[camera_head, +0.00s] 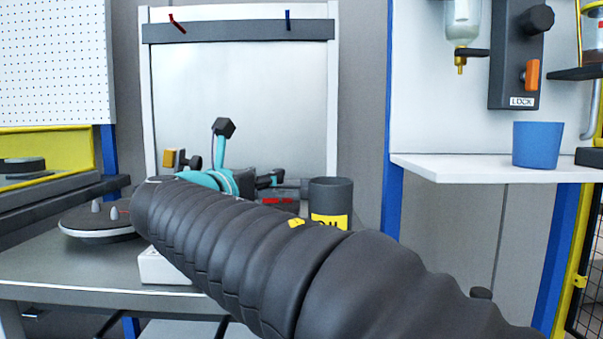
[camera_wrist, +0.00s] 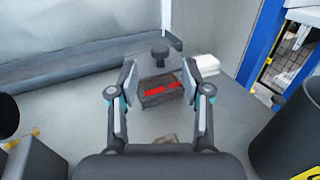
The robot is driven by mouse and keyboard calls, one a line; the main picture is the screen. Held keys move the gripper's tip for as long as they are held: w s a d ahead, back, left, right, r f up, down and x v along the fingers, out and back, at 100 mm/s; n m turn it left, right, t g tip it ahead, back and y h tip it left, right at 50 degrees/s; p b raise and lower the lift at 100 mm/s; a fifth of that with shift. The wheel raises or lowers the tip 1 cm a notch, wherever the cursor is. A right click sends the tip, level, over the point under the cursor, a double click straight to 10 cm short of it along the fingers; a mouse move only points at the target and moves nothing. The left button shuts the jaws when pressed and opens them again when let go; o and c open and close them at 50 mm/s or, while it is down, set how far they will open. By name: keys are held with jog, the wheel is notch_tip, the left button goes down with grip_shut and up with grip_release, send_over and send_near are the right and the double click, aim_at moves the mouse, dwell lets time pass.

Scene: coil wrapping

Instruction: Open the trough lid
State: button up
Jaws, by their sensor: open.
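A small dark box with red pieces showing at its front (camera_wrist: 160,90), apparently the trough, stands on the grey table in the wrist view. Its dark top carries a black knob (camera_wrist: 160,52), apparently the lid's. My gripper (camera_wrist: 160,76) is open and empty, its fingers apart in the picture on either side of the box front. I cannot tell whether they touch it.
A dark can with a yellow label (camera_head: 331,198) stands right of the teal-and-black device (camera_head: 222,165). A round dark turntable (camera_head: 100,222) is at the table's left. A blue cup (camera_head: 537,145) stands on the white shelf (camera_head: 480,168). A white block (camera_wrist: 207,65) lies beside the box.

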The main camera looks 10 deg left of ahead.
jog(key=w, duration=0.4)
jog(key=w+d, duration=0.1)
jog(key=w, duration=0.2)
jog(key=shift+w, duration=0.1)
jog(key=shift+d, duration=0.1)
grip_shut()
